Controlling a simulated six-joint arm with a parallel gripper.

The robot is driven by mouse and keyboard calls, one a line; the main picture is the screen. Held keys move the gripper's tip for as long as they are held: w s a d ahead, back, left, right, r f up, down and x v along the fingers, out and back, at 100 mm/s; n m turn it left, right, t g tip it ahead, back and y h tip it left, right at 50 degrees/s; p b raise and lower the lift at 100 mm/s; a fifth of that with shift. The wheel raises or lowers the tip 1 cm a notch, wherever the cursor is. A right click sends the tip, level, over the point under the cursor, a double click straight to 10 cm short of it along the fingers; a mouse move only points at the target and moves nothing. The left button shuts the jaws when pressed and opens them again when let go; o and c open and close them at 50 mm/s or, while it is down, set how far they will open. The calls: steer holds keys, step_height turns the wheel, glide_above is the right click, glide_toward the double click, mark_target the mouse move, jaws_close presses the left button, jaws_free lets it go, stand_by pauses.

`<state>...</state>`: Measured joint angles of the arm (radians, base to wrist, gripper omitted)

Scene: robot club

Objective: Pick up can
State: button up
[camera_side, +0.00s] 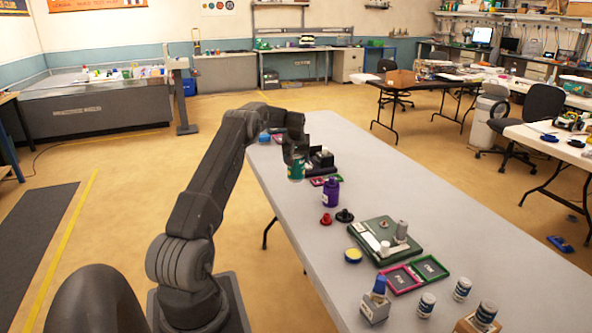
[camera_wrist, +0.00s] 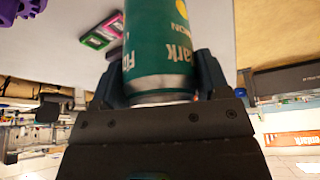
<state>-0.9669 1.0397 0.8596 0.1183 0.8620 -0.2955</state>
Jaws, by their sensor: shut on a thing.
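A green can (camera_side: 296,171) with white lettering hangs below my gripper (camera_side: 295,152) in the side view, at the left edge of the long grey table (camera_side: 420,215). In the wrist view the can (camera_wrist: 160,50) fills the upper middle, between the two fingers of my gripper (camera_wrist: 158,85), which are shut on it. Its silver rim faces the gripper's palm. The far end of the can is cut off by the frame. Whether it touches the table is hard to tell.
Pink and green trays (camera_side: 402,279), a green board (camera_side: 385,238) and several small bottles crowd the near table. The table's right side is clear.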

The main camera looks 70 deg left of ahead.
steer(key=shift+r, duration=1.7)
